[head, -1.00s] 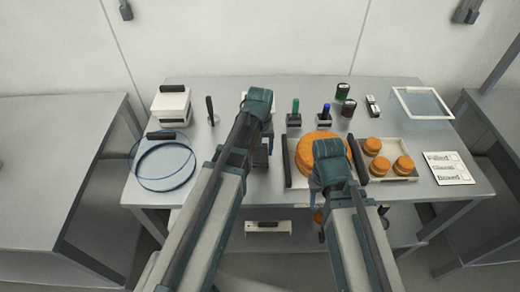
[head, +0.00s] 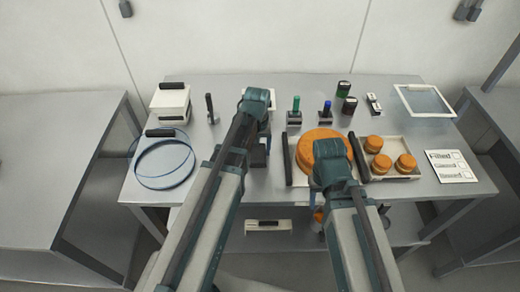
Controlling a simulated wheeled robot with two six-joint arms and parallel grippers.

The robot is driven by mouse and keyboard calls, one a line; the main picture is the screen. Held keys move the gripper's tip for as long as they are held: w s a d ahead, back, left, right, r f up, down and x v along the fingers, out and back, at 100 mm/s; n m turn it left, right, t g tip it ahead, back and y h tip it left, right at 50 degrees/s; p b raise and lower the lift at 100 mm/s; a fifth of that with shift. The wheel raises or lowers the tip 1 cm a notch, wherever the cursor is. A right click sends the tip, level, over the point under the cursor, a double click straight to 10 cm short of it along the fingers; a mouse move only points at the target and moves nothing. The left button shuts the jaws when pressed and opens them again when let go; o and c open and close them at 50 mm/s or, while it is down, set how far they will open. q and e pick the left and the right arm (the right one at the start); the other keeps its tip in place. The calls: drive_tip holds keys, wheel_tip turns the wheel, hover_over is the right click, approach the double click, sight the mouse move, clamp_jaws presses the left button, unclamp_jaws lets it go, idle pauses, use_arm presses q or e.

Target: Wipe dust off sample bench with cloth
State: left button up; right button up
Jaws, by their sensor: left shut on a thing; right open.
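The sample bench (head: 222,190) is a grey table across the middle of the head view. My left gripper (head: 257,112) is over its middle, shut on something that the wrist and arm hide. I cannot make out a cloth or dust. A pale edge of a flat thing (head: 272,95) shows behind the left wrist; I cannot tell what it is. My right gripper (head: 333,172) is open over the front of the large orange round (head: 316,146). Its fingertips are hidden by its own wrist.
Left: a white box (head: 170,103) and clear blue-rimmed rings (head: 165,168). Back: stamps (head: 295,115) and a framed clear panel (head: 425,102). Right: a tray (head: 400,147) with small orange rounds (head: 381,164) and a label card (head: 450,167). Side tables flank the bench.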

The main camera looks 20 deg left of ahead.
use_arm(q)
drive_tip(key=shift+s+a+r, duration=0.1)
drive_tip(key=shift+s+a, duration=0.1)
drive_tip(key=shift+a, duration=0.45)
drive_tip(key=shift+s+a, duration=0.2)
drive_tip(key=shift+a, duration=0.45)
drive_tip(key=shift+a, duration=0.1)
drive_tip(key=shift+s+a, duration=0.3)
drive_tip(key=shift+a, duration=0.55)
drive_tip(key=shift+s+a, duration=0.25)
drive_tip(key=shift+a, duration=0.55)
drive_tip(key=shift+s+a, duration=0.25)
drive_tip(key=shift+a, duration=0.6)
drive_tip(key=shift+s+a, duration=0.2)
drive_tip(key=shift+a, duration=0.65)
drive_tip(key=shift+s, duration=0.1)
drive_tip(key=shift+s+d+f, duration=0.2)
drive_tip(key=shift+s+d, duration=0.05)
drive_tip(key=shift+s, duration=0.45)
